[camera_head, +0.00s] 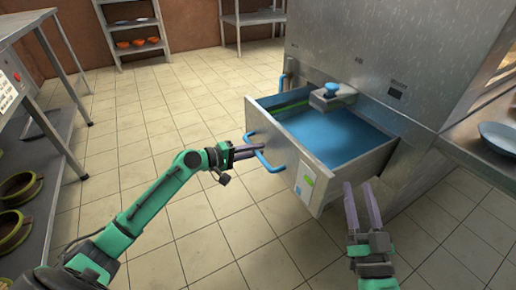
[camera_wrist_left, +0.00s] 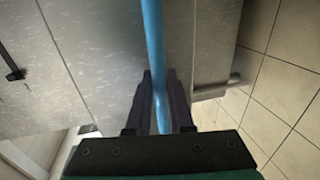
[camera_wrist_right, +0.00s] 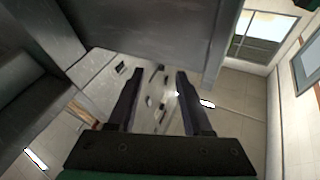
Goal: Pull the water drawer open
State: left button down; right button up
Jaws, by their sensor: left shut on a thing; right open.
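The water drawer (camera_head: 290,158) stands pulled out from the steel cabinet, with blue water (camera_head: 330,135) inside it. Its blue handle (camera_head: 264,158) is on the front panel. My left gripper (camera_head: 258,150) is shut on this handle. In the left wrist view the blue handle bar (camera_wrist_left: 153,40) runs between the two dark fingers (camera_wrist_left: 160,105). My right gripper (camera_head: 362,200) is open and empty, near the right front corner of the drawer. The right wrist view shows nothing between its fingers (camera_wrist_right: 157,95).
The steel cabinet (camera_head: 400,50) rises behind the drawer. A small box with a blue knob (camera_head: 331,90) sits at the drawer's back. A counter with a plate (camera_head: 498,135) is at right. A shelf with brown pots (camera_head: 20,190) is at left. The tiled floor (camera_head: 190,100) is clear.

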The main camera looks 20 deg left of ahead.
jog(key=shift+f, duration=0.1)
pick_arm(q)
jog(key=c, duration=0.8)
grip_release()
jog(key=shift+s+a, duration=0.1)
jog(key=shift+s+a, duration=0.15)
jog(key=p+v, duration=0.4)
jog(key=v, duration=1)
pick_arm(e)
jog(key=s+f+g, duration=0.4)
jog(key=s+f, duration=0.2)
jog(key=f, duration=0.4)
jog(key=s+a+f+g+h, duration=0.1)
jog(key=s+f+g, duration=0.3)
jog(key=f, duration=0.7)
jog(key=s, duration=0.2)
jog(key=shift+s+a+m, duration=0.3)
jog(key=shift+m, duration=0.1)
